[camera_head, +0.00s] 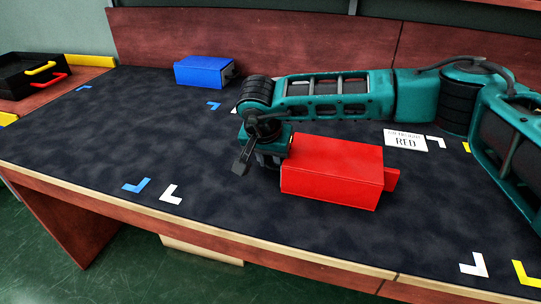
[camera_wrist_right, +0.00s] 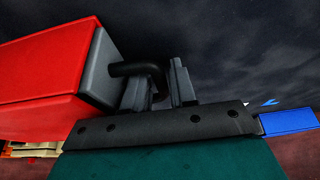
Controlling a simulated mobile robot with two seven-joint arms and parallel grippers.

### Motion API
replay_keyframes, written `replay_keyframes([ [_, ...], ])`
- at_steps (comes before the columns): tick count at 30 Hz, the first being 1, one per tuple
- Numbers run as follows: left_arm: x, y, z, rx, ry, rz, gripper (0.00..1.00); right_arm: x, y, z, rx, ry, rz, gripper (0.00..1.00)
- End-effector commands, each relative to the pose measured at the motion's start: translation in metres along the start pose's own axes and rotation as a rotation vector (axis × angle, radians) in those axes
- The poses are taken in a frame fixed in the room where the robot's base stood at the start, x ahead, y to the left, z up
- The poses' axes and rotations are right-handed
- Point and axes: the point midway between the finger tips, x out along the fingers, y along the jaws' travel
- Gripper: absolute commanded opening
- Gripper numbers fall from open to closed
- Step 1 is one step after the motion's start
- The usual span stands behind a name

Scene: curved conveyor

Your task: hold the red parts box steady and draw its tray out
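The red parts box (camera_head: 330,172) sits on the dark table, right of centre in the head view; its red side (camera_wrist_right: 45,75) fills the left of the right wrist view. The tray's grey front (camera_wrist_right: 100,70) faces my right gripper and carries a black looped handle (camera_wrist_right: 128,69). My right gripper (camera_head: 257,160) is at the box's left end. In the wrist view its fingers (camera_wrist_right: 160,88) stand apart, one inside the handle loop and one beyond the bar, with a gap visible. My left gripper is not in view.
A blue box (camera_head: 203,72) stands at the back; it also shows in the wrist view (camera_wrist_right: 287,121). A black tray (camera_head: 30,75) with yellow and red handles is far left. The table's front left is clear.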

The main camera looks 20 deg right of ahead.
Motion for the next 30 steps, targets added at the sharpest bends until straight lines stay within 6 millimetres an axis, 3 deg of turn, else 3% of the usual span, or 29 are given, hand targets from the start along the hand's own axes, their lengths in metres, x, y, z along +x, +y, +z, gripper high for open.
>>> replay_keyframes([
  [2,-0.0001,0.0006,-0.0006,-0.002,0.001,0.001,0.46,-0.0002,-0.0002,0.0002,0.0,0.0,0.0,0.25],
  [10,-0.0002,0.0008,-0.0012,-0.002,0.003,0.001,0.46,-0.0005,-0.0002,0.0002,0.0,0.0,0.0,0.0],
  [17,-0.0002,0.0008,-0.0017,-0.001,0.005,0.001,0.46,-0.0006,-0.0002,0.0002,0.001,0.0,0.0,0.0],
  [18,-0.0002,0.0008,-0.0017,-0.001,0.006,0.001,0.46,-0.0007,-0.0002,0.0002,0.001,-0.001,-0.001,0.16],
  [23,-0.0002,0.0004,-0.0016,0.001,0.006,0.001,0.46,-0.0007,-0.0002,0.0002,0.0,0.0,-0.001,0.0],
  [30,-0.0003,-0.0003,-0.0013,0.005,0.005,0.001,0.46,-0.0008,-0.0003,0.0001,0.001,0.0,-0.001,0.0],
])
